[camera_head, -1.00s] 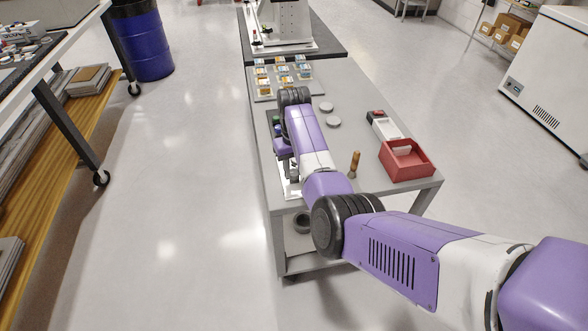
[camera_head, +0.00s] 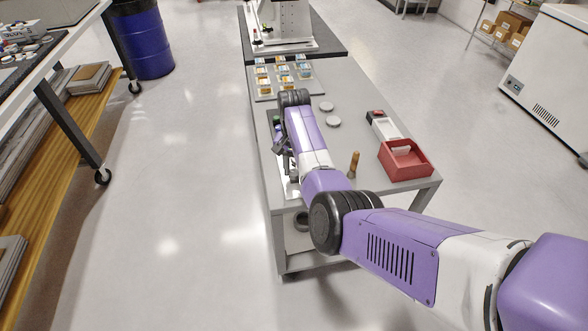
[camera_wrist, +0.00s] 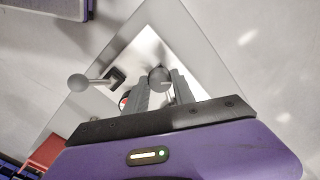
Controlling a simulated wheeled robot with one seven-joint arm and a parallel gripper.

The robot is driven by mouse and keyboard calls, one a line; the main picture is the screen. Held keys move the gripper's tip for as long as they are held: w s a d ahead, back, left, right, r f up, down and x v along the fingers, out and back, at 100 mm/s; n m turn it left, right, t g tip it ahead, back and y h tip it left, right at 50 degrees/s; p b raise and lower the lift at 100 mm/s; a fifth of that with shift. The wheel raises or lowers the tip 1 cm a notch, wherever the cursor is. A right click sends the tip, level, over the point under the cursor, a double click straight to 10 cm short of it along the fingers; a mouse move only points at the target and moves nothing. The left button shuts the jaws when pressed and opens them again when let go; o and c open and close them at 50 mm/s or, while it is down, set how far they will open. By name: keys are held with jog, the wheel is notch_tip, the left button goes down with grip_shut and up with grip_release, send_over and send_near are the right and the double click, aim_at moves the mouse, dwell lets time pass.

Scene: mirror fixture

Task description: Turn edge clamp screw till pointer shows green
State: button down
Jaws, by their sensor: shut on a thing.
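In the wrist view my gripper (camera_wrist: 160,82) has its two grey fingers on either side of a grey round knob (camera_wrist: 160,76) and is shut on it. A second grey ball (camera_wrist: 78,82) stands on a short rod leading to a dark block (camera_wrist: 117,77) left of the fingers. A small red and white patch (camera_wrist: 124,100), perhaps part of the dial, shows beside the left finger. It is mostly hidden, and no pointer or green mark can be read. A bright plate (camera_wrist: 150,45) lies beneath. In the head view my arm hides most of the fixture.
Open floor lies left of the cart. A blue barrel (camera_head: 147,45) stands at the back left.

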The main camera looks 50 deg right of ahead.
aim_at(294, 172)
jog(key=shift+d+m, duration=0.1)
jog(key=shift+m, duration=0.2)
jog(key=c, duration=1.1)
grip_release()
jog(key=shift+o, duration=0.2)
jog(key=shift+r+b, duration=0.3)
jog(key=shift+r, duration=3.65)
